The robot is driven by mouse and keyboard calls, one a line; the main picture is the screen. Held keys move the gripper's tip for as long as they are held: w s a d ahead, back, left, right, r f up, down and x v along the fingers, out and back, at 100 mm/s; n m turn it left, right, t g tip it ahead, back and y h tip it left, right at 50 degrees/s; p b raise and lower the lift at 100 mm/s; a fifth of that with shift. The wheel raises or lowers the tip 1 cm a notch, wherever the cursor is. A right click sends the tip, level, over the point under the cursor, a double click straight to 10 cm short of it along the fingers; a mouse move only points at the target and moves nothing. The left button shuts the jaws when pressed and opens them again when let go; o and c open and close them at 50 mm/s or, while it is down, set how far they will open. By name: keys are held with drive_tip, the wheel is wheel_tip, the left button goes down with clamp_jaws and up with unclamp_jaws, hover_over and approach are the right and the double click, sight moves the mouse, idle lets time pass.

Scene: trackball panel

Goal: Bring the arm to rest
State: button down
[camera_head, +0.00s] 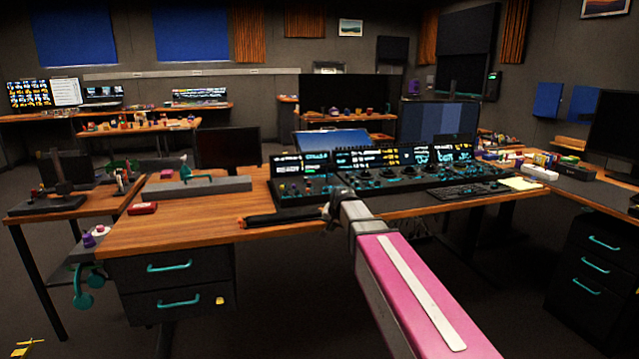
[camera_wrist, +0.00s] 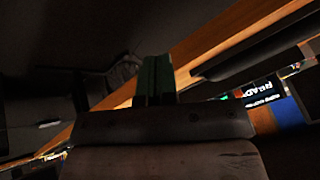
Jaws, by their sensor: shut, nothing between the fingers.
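My arm reaches up from the lower right in the head view, with its dark wrist end over the front edge of the wooden desk (camera_head: 190,228). My gripper is hard to make out there. In the wrist view my gripper (camera_wrist: 155,78) is shut, its dark green fingers together with nothing between them. The desk's wooden edge (camera_wrist: 215,45) runs diagonally just past the fingertips. The trackball panel (camera_head: 400,180), a dark console with lit displays and several knobs, stands on the desk behind the wrist. I cannot tell whether the wrist touches the desk.
A long dark bar (camera_head: 280,219) lies along the desk's front edge, left of the wrist. A red box (camera_head: 142,208) lies further left. A keyboard (camera_head: 468,191) and a yellow pad (camera_head: 520,184) are to the right. Drawers (camera_head: 170,280) stand beneath; dark floor is open in front.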

drive_tip(key=s+d+f+n+g, duration=0.1)
drive_tip(key=s+d+f+g, duration=0.1)
drive_tip(key=s+d+f, duration=0.2)
drive_tip(key=s+d+f+n+g+h, duration=0.1)
drive_tip(key=s+d+f, duration=0.4)
drive_tip(key=s, duration=0.8)
drive_tip(key=s+d+f+n+g+h, duration=0.1)
drive_tip(key=s+d+f+g, duration=0.1)
drive_tip(key=s+d+f, duration=0.3)
drive_tip(key=s+f, duration=0.3)
drive_tip(key=f, duration=0.1)
drive_tip(key=shift+s+f+g, duration=0.2)
drive_tip(key=shift+f+g, duration=0.05)
drive_tip(key=shift+g, duration=0.15)
